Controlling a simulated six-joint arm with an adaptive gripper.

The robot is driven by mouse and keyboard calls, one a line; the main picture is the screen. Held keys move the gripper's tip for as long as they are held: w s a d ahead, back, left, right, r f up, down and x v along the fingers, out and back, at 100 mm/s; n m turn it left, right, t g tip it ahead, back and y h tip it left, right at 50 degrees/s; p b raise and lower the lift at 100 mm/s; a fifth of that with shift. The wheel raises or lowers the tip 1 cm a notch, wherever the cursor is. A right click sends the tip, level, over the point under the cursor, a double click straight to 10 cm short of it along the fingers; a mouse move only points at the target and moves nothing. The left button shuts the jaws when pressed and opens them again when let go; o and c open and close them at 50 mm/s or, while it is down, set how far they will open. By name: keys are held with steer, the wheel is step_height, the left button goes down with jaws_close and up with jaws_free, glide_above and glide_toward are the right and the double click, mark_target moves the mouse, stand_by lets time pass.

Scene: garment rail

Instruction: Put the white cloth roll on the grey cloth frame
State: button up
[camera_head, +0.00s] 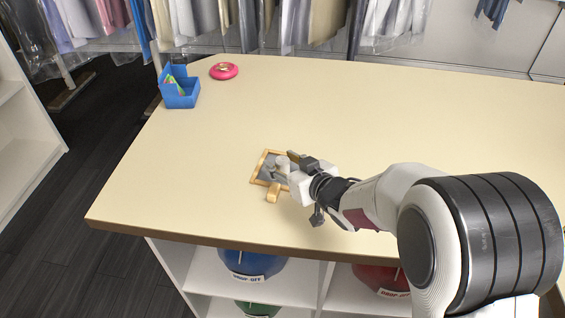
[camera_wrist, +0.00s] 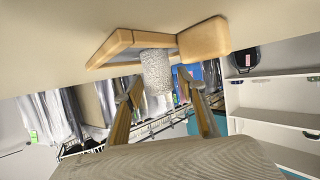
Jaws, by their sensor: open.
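The grey cloth frame (camera_head: 257,168) lies on the table, a small wooden border around grey cloth. It also shows in the wrist view (camera_wrist: 112,46), with its wooden edge. The white cloth roll (camera_wrist: 156,72) is rough and pale. In the wrist view it lies between my finger tips and overlaps the frame. In the head view the roll (camera_head: 281,163) appears over the frame's grey cloth, partly hidden by my gripper; exact contact cannot be told. My gripper (camera_head: 292,164) is open at the frame's right side, its two fingers apart around the roll (camera_wrist: 160,84).
A small wooden block (camera_head: 272,192) is at the frame's near edge. A blue box (camera_head: 180,99) and a pink ring-shaped dish (camera_head: 224,71) stand at the back left. The table (camera_head: 400,110) is clear in the middle and right. Its front edge is near.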

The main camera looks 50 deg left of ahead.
steer(key=shift+v, duration=5.95)
